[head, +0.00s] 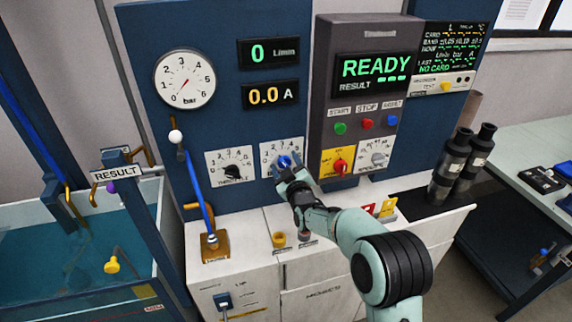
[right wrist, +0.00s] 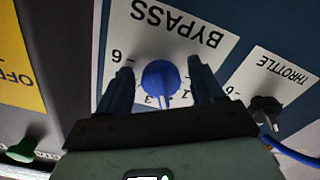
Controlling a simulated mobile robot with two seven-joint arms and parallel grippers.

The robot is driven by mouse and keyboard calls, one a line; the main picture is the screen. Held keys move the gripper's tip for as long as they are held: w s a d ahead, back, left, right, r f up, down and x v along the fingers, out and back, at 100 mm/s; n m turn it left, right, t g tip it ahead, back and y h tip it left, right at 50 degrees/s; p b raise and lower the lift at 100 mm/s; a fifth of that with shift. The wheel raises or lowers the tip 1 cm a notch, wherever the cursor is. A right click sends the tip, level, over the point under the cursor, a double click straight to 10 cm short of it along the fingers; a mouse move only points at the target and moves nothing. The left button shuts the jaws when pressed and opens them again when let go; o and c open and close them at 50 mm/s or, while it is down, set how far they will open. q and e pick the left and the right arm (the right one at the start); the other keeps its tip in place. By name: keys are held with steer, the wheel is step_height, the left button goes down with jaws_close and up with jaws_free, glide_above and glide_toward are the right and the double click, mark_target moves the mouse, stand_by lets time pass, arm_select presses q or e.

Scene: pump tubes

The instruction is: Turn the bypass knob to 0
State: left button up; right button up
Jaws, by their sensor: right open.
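The blue bypass knob (head: 285,161) sits on a white dial plate (head: 267,150) on the dark blue panel, right of the throttle dial. In the right wrist view the bypass knob (right wrist: 160,83) is between the two fingers of my right gripper (right wrist: 162,76), with the BYPASS label upside down above it. The fingers are apart, with a gap on each side of the knob. In the head view my right gripper (head: 289,176) is right at the bypass dial and hides its lower part. The knob's exact setting cannot be read. My left gripper is not in view.
The black throttle knob (head: 232,171) is close on the left. A grey control box (head: 366,90) reading READY stands right of the dial, with a red knob (head: 340,166). A blue lever (head: 198,190) stands left. A water tank (head: 80,250) is at the far left.

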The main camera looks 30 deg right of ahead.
steer(key=c, duration=1)
steer(key=shift+n+b, duration=0.8)
steer(key=shift+n, duration=0.5)
steer(key=n+b, duration=0.1)
steer(key=n, duration=0.1)
steer(key=shift+n, duration=0.3)
steer(key=n, duration=0.3)
steer(key=shift+n, duration=0.3)
steer(key=shift+r+n+b, duration=0.15)
steer(key=shift+n+b, duration=0.2)
steer(key=shift+n, duration=1.25)
steer(key=shift+d, duration=0.1)
